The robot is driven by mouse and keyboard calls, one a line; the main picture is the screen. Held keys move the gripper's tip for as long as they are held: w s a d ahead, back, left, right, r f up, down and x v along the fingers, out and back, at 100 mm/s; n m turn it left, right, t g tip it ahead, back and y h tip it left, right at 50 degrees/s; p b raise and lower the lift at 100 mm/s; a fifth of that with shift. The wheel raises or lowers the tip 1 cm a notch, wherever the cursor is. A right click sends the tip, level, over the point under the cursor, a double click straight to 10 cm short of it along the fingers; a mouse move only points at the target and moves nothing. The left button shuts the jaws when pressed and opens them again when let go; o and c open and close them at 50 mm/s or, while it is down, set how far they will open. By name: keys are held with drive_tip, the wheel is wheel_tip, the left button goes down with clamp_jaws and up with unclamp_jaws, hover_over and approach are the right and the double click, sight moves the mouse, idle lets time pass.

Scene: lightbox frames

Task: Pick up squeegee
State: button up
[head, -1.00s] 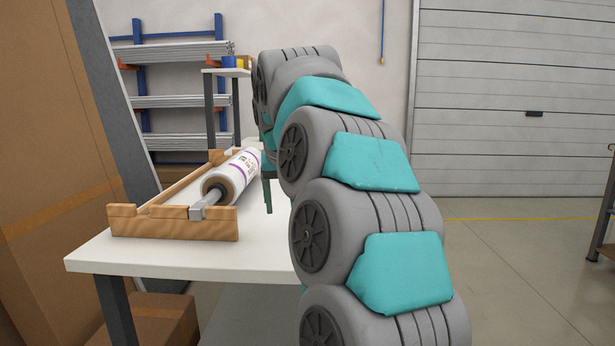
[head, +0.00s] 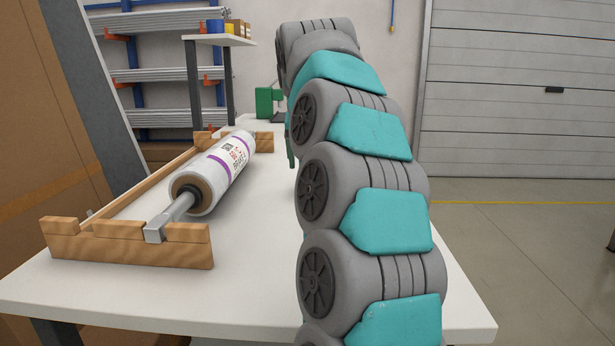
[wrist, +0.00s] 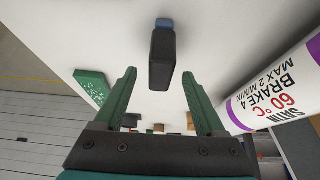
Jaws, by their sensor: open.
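In the wrist view, a dark block-like thing with a blue end (wrist: 162,62), which looks like the squeegee, shows against the white table top. It lies in line with the gap between my fingertips; whether it is between them or beyond them I cannot tell. My gripper (wrist: 159,77) is open, with one green finger on each side of that line and nothing held. In the head view my arm hides most of the gripper; only a dark green finger shows at the arm's left edge. I cannot make out the squeegee there.
A large printed film roll (head: 215,175) lies in a wooden cradle (head: 130,245) on the left of the white table (head: 250,265); the roll is close to my gripper in the wrist view (wrist: 275,95). A green object (head: 265,101) stands farther back. The table's front is clear.

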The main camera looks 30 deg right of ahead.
drive_tip(key=x, duration=0.5)
drive_tip(key=shift+f+p, duration=0.35)
drive_tip(key=shift+p, duration=0.05)
clamp_jaws()
drive_tip(key=shift+r, duration=0.1)
